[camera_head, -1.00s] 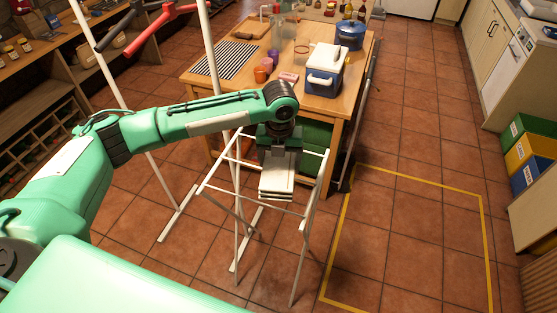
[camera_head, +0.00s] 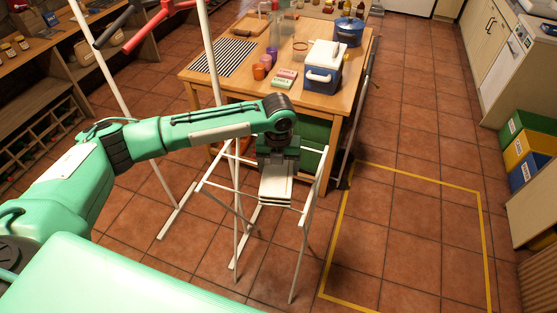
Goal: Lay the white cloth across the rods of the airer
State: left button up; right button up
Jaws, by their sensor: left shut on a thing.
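The white airer (camera_head: 300,224) stands on the tiled floor in front of the wooden table, with thin rods across its top. The white cloth (camera_head: 276,186) looks folded in layers and hangs over the middle of the airer. My left gripper (camera_head: 278,163) is shut on the cloth's upper part and points down above the airer. I cannot tell whether the cloth touches the rods. My right gripper is out of view.
The wooden table (camera_head: 200,80) behind holds a blue-and-white cool box (camera_head: 322,72), cups and a blue pot (camera_head: 349,32). A white-legged rack (camera_head: 211,50) with hangers stands left. Yellow tape (camera_head: 420,182) outlines clear floor on the right.

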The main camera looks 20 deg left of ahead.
pick_arm(q)
notch_tip(320, 180, down, 3)
jog(key=shift+r+b, duration=0.1)
jog(key=shift+b, duration=0.2)
jog(key=shift+f, duration=1.1)
jog(key=o, duration=1.2)
